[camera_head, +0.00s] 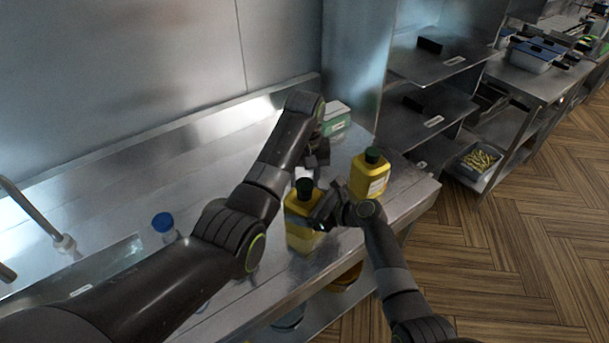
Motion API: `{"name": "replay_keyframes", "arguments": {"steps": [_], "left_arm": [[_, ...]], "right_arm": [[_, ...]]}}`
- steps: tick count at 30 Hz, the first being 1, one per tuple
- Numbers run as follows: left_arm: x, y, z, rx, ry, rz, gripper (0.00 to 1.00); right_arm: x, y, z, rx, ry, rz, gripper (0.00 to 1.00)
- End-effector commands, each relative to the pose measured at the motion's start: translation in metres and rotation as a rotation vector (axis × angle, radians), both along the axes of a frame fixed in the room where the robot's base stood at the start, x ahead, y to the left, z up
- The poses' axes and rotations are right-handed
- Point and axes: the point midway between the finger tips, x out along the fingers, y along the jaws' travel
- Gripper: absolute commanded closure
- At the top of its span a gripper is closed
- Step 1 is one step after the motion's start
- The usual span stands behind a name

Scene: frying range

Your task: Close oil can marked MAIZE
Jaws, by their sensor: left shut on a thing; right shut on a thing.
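A yellow oil can (300,238) with a dark green top (305,185) stands upright near the counter's front edge. My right gripper (325,212) comes from the right and is shut on this can's body. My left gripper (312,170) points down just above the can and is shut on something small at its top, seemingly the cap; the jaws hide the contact. A second yellow can (369,177) with a dark green cap (372,155) stands upright to the right, apart from both grippers. I cannot read MAIZE on either label.
The steel counter (225,165) has a green and white box (336,120) at the back and a blue-capped bottle (163,224) at left. A faucet (40,222) stands far left. Steel shelves (430,60) rise at right. A lower shelf holds more items.

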Motion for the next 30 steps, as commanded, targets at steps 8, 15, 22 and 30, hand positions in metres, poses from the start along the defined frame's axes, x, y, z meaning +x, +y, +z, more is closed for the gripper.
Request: {"name": "replay_keyframes", "arguments": {"steps": [8, 15, 22, 30], "left_arm": [[0.0, 0.0, -0.001, 0.0, 0.0, 0.0, 0.82], [0.0, 0.0, -0.005, 0.0, 0.0, 0.0, 0.82], [0.0, 0.0, -0.01, 0.0, 0.0, 0.0, 0.82], [0.0, 0.0, -0.011, 0.0, -0.001, -0.063, 0.82]], "right_arm": [[0.0, 0.0, 0.0, 0.0, 0.0, 0.0, 0.56], [0.0, 0.0, 0.0, 0.0, 0.0, 0.0, 0.56], [0.0, 0.0, 0.0, 0.0, 0.0, 0.0, 0.56], [0.0, 0.0, 0.0, 0.0, 0.0, 0.0, 0.79]]}}
